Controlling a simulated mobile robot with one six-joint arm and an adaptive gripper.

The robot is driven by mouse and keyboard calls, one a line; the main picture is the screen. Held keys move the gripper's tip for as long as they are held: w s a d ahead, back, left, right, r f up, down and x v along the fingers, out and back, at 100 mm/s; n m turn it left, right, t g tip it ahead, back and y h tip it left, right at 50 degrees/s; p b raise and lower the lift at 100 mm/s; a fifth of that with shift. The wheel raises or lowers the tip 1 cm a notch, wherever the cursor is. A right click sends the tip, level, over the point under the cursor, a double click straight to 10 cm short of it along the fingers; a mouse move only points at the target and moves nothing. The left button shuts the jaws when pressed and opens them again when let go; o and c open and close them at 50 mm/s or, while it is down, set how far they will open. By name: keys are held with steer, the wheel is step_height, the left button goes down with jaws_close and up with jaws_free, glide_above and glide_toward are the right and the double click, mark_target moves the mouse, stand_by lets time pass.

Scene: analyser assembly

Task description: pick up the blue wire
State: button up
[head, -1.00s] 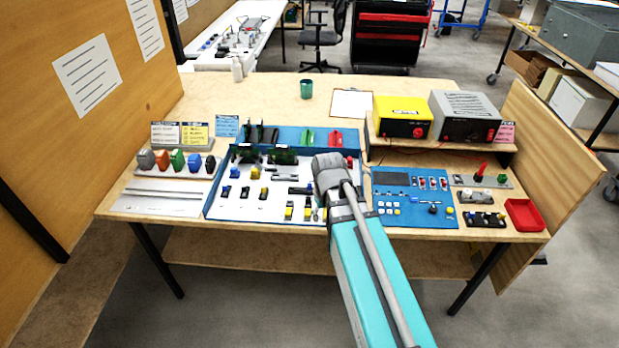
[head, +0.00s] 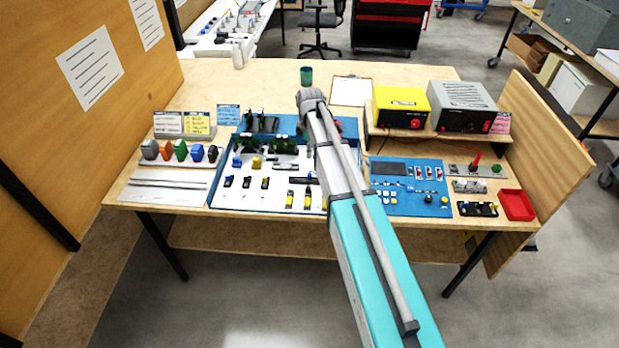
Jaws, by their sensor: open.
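The likely blue wire (head: 197,152) is the blue rounded piece in a row at the table's left end, between a green (head: 181,150) and a black one (head: 213,153). It is too small to make out its form well. My gripper (head: 310,101) is at the far end of my arm, over the back of the blue-edged tray, to the right of the blue wire and well apart from it. Its jaws are mostly hidden by my wrist, and I see nothing held.
The blue-edged tray (head: 222,198) holds several small parts. Label cards (head: 183,124) stand behind the wire row. A green cup (head: 306,76) stands at the back. A yellow box (head: 402,110) and a grey box (head: 462,108) stand on a shelf at right.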

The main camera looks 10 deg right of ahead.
mark_target(309, 174)
steer(key=shift+w+f, duration=0.1)
steer(key=shift+w, duration=0.05)
stand_by(0.3)
step_height(309, 174, down, 8)
steer(key=b, duration=0.8)
steer(key=shift+f+b, duration=0.2)
steer(key=shift+b, duration=0.1)
steer(key=shift+f, duration=0.1)
steer(key=f+b, duration=0.3)
steer(key=shift+w, duration=0.35)
steer(key=shift+f+b, duration=1)
steer(key=shift+b, duration=0.1)
steer(key=c, duration=0.8)
